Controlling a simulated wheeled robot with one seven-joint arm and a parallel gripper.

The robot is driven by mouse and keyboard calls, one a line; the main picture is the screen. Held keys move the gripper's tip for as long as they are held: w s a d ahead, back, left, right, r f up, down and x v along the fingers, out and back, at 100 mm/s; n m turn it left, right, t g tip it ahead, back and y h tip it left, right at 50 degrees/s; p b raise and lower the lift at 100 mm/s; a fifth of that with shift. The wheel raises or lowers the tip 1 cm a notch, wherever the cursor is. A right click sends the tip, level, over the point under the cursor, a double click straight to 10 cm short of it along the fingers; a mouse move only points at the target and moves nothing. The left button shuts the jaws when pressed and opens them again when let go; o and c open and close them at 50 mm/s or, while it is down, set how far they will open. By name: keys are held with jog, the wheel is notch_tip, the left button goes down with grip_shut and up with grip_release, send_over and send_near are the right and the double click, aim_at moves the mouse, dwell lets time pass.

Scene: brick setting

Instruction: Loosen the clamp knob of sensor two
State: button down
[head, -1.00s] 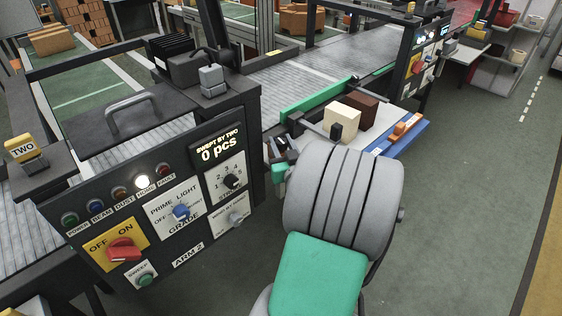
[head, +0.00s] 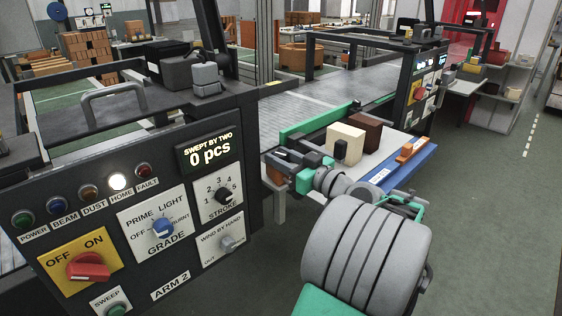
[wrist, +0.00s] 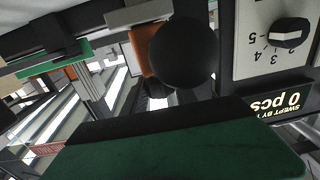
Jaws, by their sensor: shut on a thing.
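My gripper (head: 276,160) is at the near edge of the conveyor, right of the black control panel (head: 135,205). In the wrist view a round black knob (wrist: 185,53) is close to the camera, in front of the conveyor frame. My gripper is shut on what looks like this knob. The contact is not clear, because the fingers look small and dark in the head view. A green block (wrist: 180,150), apparently part of my gripper, fills the bottom of the wrist view. No label naming sensor two shows at the knob.
The panel carries a red OFF/ON switch (head: 89,266), a blue GRADE knob (head: 163,228) and a black STROKE knob (head: 223,195). Cream (head: 345,142) and brown (head: 366,132) blocks stand just beyond my gripper. Green floor (head: 480,220) is clear at the right.

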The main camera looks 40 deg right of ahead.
jog(key=c, duration=1)
grip_release()
